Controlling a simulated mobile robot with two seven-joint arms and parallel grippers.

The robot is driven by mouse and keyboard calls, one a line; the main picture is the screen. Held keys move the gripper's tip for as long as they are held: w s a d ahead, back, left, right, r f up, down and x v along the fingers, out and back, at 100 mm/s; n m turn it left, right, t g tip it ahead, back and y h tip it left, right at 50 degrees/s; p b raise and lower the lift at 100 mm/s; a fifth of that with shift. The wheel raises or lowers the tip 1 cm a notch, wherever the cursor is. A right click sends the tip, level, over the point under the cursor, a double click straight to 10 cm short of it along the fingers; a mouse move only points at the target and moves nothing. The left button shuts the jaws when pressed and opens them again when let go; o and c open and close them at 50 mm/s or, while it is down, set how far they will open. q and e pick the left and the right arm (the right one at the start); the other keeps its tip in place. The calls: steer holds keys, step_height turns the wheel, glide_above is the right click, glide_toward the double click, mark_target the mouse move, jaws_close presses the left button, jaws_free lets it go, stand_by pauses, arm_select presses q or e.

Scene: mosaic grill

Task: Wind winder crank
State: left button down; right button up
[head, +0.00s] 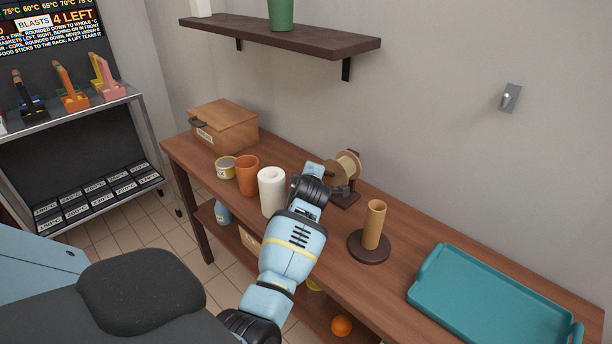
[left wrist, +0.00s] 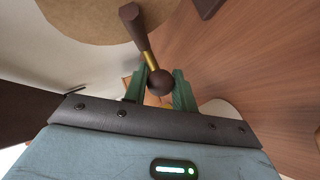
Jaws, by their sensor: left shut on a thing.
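The winder (head: 347,164) stands on the wooden table near the wall, with a tan spool on a dark base. In the left wrist view, its crank (left wrist: 137,25) is a dark arm with a brass pin and a round dark knob (left wrist: 160,82). My left gripper (left wrist: 158,92) is shut on the knob, its green fingers on either side of it. In the head view, my left gripper (head: 316,176) is at the winder's left side, and its own wrist hides most of the crank. The large tan disc of the spool (left wrist: 100,15) shows behind the crank. My right gripper is not in view.
A white cylinder (head: 271,192), an orange cup (head: 247,176) and a can (head: 226,168) stand left of my gripper. A wooden box (head: 224,126) is farther left. A tan tube on a round base (head: 374,228) and a teal tray (head: 490,305) are to the right.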

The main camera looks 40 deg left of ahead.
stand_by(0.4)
arm_select(q)
steer(key=c, duration=1.2)
jaws_free()
steer(key=shift+d, duration=0.1)
steer(key=shift+v, duration=3.9)
